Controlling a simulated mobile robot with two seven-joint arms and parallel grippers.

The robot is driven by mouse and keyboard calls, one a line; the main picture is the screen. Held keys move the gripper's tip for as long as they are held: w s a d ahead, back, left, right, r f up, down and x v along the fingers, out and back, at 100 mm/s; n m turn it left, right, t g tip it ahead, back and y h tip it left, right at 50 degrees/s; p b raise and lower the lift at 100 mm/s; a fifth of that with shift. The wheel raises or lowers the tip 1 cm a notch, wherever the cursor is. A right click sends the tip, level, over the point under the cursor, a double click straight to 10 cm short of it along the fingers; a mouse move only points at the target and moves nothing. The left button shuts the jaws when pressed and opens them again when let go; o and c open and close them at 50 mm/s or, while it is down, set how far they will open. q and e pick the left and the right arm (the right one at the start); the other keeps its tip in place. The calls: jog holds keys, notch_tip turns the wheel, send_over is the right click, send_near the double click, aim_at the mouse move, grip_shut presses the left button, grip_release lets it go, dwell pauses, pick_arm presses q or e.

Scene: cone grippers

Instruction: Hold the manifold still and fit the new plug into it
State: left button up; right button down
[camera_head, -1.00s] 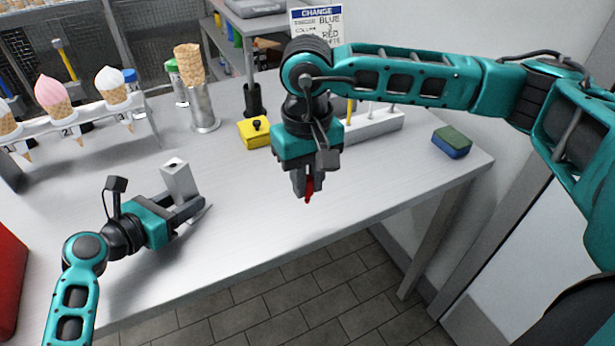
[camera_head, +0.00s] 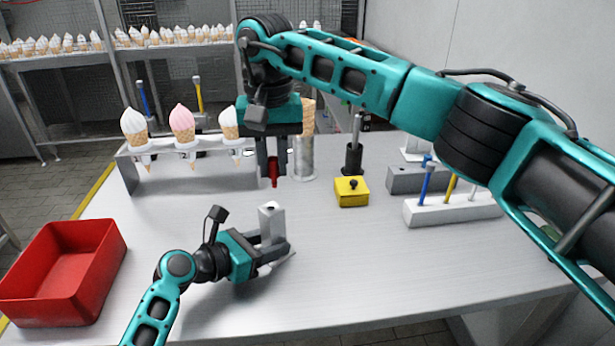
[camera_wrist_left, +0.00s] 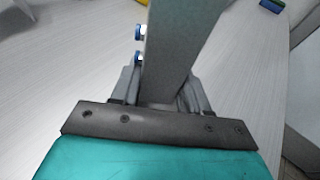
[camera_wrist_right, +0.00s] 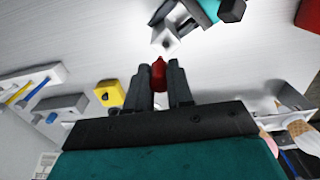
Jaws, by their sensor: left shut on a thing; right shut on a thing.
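The manifold, a grey upright block with a hole in its top (camera_head: 268,218), stands at the table's middle. My left gripper (camera_head: 277,248) is shut on it, and it fills the left wrist view (camera_wrist_left: 178,45). The new plug (camera_head: 274,180) is red and points down from my right gripper (camera_head: 272,170), which is shut on it. In the head view the plug appears just above and behind the manifold, apart from it. In the right wrist view the plug (camera_wrist_right: 159,72) shows just below the manifold's open top (camera_wrist_right: 166,42). The plug's upper part is hidden between the fingers.
A red bin (camera_head: 65,270) stands at left. A cone rack (camera_head: 185,150) is behind. A yellow box with a black knob (camera_head: 352,192), a grey block (camera_head: 415,180) and a white holder with colored rods (camera_head: 450,212) are at right. The front-right table is clear.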

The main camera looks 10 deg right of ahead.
jog(key=shift+a+r, duration=0.3)
jog(key=shift+a, duration=0.2)
jog(key=shift+f, duration=0.15)
jog(key=shift+f, duration=1.9)
jog(key=shift+f, duration=1.65)
jog(key=c, duration=0.9)
grip_release()
notch_tip(320, 180, up, 12)
